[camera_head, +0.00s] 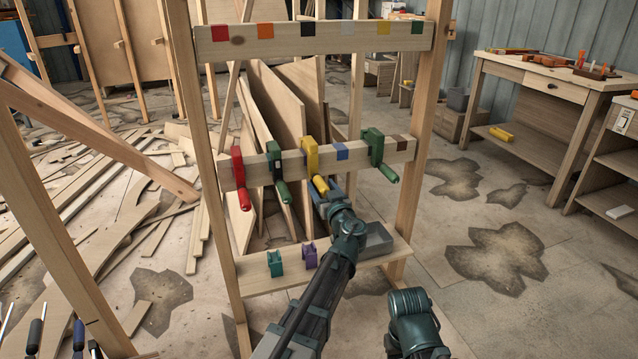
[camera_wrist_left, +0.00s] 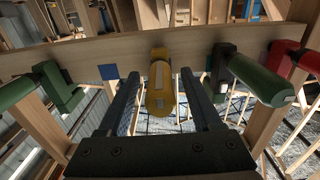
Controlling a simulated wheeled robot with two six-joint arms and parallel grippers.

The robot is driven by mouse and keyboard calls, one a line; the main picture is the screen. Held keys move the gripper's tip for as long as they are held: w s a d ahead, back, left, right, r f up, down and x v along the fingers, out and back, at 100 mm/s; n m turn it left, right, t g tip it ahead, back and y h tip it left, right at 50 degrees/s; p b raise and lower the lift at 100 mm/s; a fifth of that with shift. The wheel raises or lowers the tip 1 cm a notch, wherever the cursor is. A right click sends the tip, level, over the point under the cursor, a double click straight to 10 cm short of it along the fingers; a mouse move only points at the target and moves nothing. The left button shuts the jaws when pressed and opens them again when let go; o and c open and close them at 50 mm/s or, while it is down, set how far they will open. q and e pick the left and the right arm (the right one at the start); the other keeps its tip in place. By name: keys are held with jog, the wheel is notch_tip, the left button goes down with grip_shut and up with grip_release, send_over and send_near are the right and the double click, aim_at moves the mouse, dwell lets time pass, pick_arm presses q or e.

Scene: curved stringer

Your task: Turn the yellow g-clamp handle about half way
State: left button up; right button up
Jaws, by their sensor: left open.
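The yellow g-clamp (camera_head: 311,155) hangs on the middle rail of the wooden rack, and its yellow handle (camera_head: 320,185) points down and toward me. My left gripper (camera_head: 324,193) is at this handle, partly hidden behind its own arm in the head view. In the left wrist view the yellow handle (camera_wrist_left: 160,98) lies between the two dark fingers of my open left gripper (camera_wrist_left: 160,80). A gap shows on both sides, so the fingers do not seem to touch it. My right gripper is not in view.
A green clamp (camera_head: 275,165) and a red clamp (camera_head: 238,168) hang left of the yellow one; another green clamp (camera_head: 375,148) hangs to the right. A lower shelf (camera_head: 258,284) carries a teal piece (camera_head: 275,263), a purple piece (camera_head: 309,256) and a grey block (camera_head: 376,240).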

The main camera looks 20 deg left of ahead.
aim_at(319, 182)
pick_arm(q)
jog(key=shift+x, duration=1.5)
grip_shut()
